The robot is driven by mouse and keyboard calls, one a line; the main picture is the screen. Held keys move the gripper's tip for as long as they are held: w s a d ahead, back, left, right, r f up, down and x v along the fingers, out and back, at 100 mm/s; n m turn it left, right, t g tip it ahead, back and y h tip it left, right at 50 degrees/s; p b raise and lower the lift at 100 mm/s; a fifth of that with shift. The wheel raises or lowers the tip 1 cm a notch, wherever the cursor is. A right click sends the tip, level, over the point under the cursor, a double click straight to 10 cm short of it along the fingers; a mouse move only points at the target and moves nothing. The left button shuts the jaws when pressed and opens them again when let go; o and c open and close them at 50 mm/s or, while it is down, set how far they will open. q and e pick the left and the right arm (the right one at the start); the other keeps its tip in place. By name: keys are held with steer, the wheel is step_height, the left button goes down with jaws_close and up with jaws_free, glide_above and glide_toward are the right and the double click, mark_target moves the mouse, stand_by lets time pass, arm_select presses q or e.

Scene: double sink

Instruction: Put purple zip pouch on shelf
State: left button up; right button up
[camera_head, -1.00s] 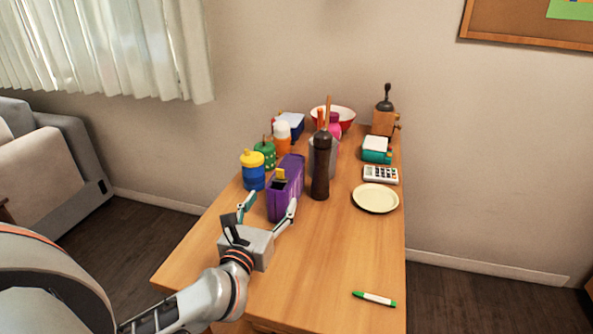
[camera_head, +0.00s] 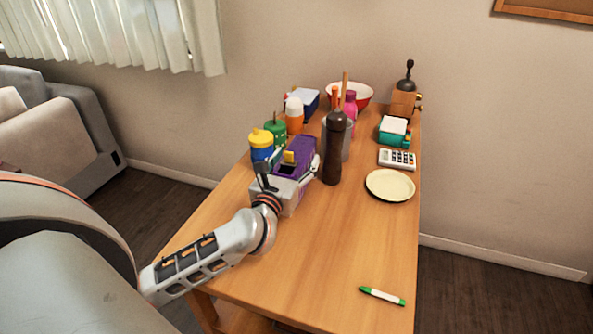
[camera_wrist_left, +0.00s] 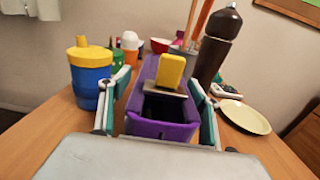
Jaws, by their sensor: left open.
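A purple pouch-like object (camera_head: 303,147) with a dark opening and a yellow piece on it stands on the wooden table. It also shows in the left wrist view (camera_wrist_left: 160,129), right in front of my palm. My left gripper (camera_head: 290,167) is open, with one finger on each side of the purple object. In the left wrist view the fingers (camera_wrist_left: 157,95) flank it; I cannot tell if either touches. My right gripper is not in view. No shelf is clearly recognisable; a wooden board (camera_head: 240,318) shows low beneath the tabletop.
A blue and yellow cup (camera_head: 261,146) stands close on the left, and a tall dark pepper mill (camera_head: 335,150) close on the right. A cream plate (camera_head: 390,185), a calculator (camera_head: 397,159) and a green-white marker (camera_head: 382,296) lie on the right. The table's front half is mostly clear.

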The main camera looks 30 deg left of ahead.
arm_select(q)
steer(key=shift+w+a, duration=0.1)
steer(key=shift+w, duration=0.45)
steer(key=c, duration=1.3)
